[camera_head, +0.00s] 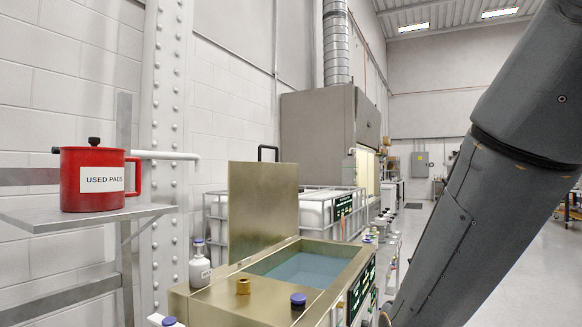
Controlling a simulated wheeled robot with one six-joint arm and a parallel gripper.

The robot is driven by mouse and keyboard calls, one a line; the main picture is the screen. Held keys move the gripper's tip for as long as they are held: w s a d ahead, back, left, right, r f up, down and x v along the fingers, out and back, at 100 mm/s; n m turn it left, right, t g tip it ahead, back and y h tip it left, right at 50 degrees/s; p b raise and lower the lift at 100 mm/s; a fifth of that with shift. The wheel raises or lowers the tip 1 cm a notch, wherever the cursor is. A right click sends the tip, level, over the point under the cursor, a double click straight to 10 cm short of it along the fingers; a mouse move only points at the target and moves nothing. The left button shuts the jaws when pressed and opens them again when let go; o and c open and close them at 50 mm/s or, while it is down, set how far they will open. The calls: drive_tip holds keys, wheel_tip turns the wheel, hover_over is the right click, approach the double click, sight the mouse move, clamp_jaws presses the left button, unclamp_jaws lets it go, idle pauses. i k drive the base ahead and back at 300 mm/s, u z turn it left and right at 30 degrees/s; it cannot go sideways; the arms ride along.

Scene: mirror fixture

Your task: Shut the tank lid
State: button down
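The tank (325,309) is a brass-coloured metal box in the lower middle, with blue-green liquid (305,270) in its opening. Its lid (262,212) is a flat metal panel standing upright at the far left edge of the opening, so the tank is open. A black handle (268,148) shows at the lid's top edge. My dark grey arm fills the right side of the view and runs down to the bottom edge. My gripper is not visible.
A blue-capped white bottle (199,267) stands at the tank's left. A brass knob (243,286) and a blue cap (298,300) are on the tank's front rim. A red "USED PADS" can (93,178) sits on a metal shelf (90,216) at left. White caged containers (325,208) stand behind.

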sight(263, 198)
drive_tip(key=z, duration=1.25)
drive_tip(key=i, duration=3.25)
drive_tip(key=u, duration=2.5)
